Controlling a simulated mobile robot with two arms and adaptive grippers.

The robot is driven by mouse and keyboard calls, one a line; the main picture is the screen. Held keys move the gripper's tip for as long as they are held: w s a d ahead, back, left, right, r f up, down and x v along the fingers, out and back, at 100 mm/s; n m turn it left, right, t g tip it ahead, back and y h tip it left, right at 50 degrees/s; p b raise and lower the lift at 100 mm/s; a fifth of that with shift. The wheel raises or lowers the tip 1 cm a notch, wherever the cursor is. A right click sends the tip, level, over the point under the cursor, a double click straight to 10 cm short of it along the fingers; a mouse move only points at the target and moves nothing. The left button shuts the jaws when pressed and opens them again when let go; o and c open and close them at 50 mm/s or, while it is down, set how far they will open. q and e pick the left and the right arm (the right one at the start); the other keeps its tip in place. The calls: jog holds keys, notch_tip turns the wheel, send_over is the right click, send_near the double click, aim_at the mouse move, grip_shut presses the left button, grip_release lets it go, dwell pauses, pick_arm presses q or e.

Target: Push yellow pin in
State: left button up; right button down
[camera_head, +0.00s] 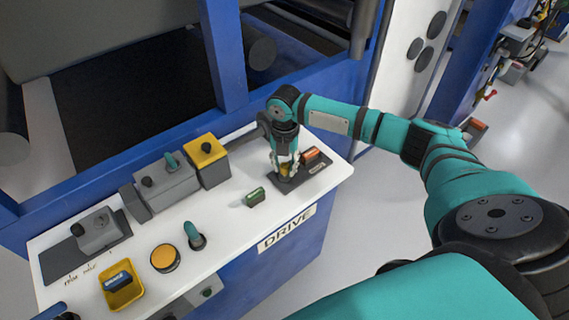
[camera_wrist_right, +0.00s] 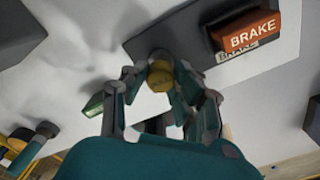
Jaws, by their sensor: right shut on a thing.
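The yellow pin (camera_head: 285,169) is at the left part of a dark plate (camera_head: 296,180) on the white console top. In the right wrist view the yellow pin (camera_wrist_right: 160,75) shows as a round yellow head between my fingers. My right gripper (camera_head: 284,172) points down over the plate and is shut on the yellow pin; it also shows in the right wrist view (camera_wrist_right: 161,88). How deep the pin sits is hidden by the fingers.
An orange BRAKE block (camera_wrist_right: 248,35) stands on the same plate, close beside my right gripper. A small green part (camera_head: 254,197) lies left of it. A yellow-topped box (camera_head: 206,150), a round orange button (camera_head: 165,258) and a yellow tray (camera_head: 130,296) occupy the console's left side.

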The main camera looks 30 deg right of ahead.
aim_at(285, 165)
jog(key=shift+f, duration=0.85)
jog(key=c, duration=1)
grip_release()
jog(key=shift+c, duration=0.2)
notch_tip(285, 165, up, 12)
